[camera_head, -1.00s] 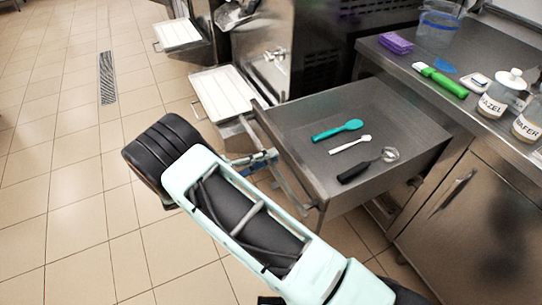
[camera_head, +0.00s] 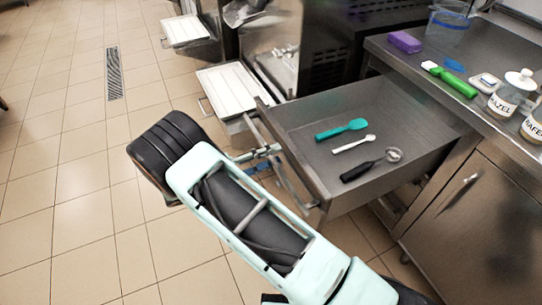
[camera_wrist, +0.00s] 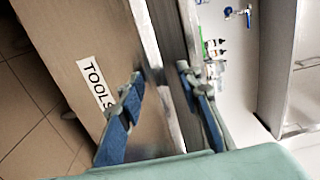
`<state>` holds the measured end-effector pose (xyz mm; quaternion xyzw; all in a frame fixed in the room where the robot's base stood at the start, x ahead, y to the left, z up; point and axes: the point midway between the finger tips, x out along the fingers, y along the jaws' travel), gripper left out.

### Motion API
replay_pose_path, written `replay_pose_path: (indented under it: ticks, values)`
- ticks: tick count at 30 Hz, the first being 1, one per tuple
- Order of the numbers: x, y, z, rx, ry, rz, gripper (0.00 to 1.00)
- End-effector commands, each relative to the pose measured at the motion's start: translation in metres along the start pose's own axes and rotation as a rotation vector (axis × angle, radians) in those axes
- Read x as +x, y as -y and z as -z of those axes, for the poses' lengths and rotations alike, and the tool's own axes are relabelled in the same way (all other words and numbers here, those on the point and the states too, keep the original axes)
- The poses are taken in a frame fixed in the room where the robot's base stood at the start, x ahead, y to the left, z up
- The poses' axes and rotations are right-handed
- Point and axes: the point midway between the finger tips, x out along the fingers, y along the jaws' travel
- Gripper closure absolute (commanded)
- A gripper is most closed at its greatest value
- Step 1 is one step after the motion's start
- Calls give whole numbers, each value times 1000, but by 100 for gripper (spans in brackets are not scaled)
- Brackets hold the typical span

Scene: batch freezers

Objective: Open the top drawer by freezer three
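The metal drawer (camera_head: 385,180) is pulled far out from under the counter in the head view. It holds a teal spoon (camera_head: 341,130), a white spoon (camera_head: 352,145) and a dark-handled tool (camera_head: 362,171). My gripper (camera_head: 264,157) is at the drawer's front, by its long handle (camera_head: 290,180). In the wrist view, my fingers (camera_wrist: 160,75) stand on either side of a metal bar (camera_wrist: 152,50), beside a drawer front labelled "TOOLS" (camera_wrist: 97,82).
The counter (camera_head: 400,58) holds a purple block (camera_head: 405,41), a green-handled tool (camera_head: 453,82) and labelled jars (camera_head: 510,97). A closed cabinet door (camera_head: 475,215) is below. White trays (camera_head: 232,90) jut out at the machines. The tiled floor (camera_head: 70,200) at left is clear.

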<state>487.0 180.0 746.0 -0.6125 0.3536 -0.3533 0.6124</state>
Motion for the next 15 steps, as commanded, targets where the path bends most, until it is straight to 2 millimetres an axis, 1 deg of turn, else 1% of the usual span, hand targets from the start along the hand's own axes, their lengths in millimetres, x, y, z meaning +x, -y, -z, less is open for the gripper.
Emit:
replay_pose_path:
  ticks: [5,8,11,15]
  values:
    - [-2,0,0,0,0,0,68]
    - [-11,0,-1,1,2,-1,68]
    - [-28,0,0,1,3,-2,68]
    - [-58,-1,0,2,3,-1,68]
